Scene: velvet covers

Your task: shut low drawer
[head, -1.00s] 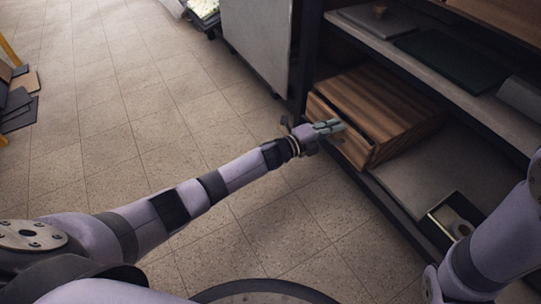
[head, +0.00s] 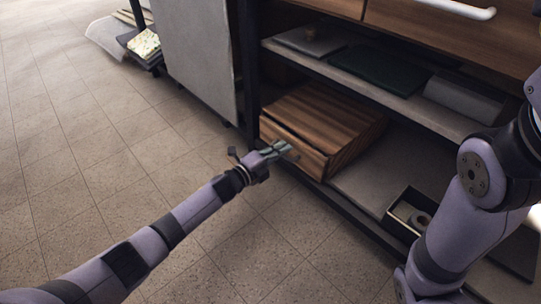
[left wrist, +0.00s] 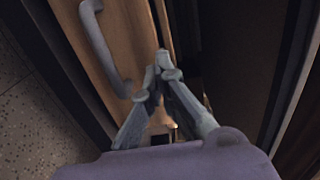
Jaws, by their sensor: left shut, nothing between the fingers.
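The low drawer belongs to a striped wooden box (head: 335,118) on the bottom shelf in the head view. Its front panel (head: 313,163) stands slightly out, with a dark gap behind its top edge. My left gripper (head: 289,150) is shut and empty at this front, its fingertips close to the panel's upper edge. In the left wrist view the shut fingertips (left wrist: 162,60) overlap the panel's edge; contact cannot be told. The panel (left wrist: 135,35) there carries a grey bar handle (left wrist: 103,45). My right gripper is out of view.
A grey upper shelf (head: 390,88) with flat items runs above the box. An open small box (head: 408,213) holding a ring-shaped item sits to its right. A grey panel (head: 193,60) stands left of the shelves.

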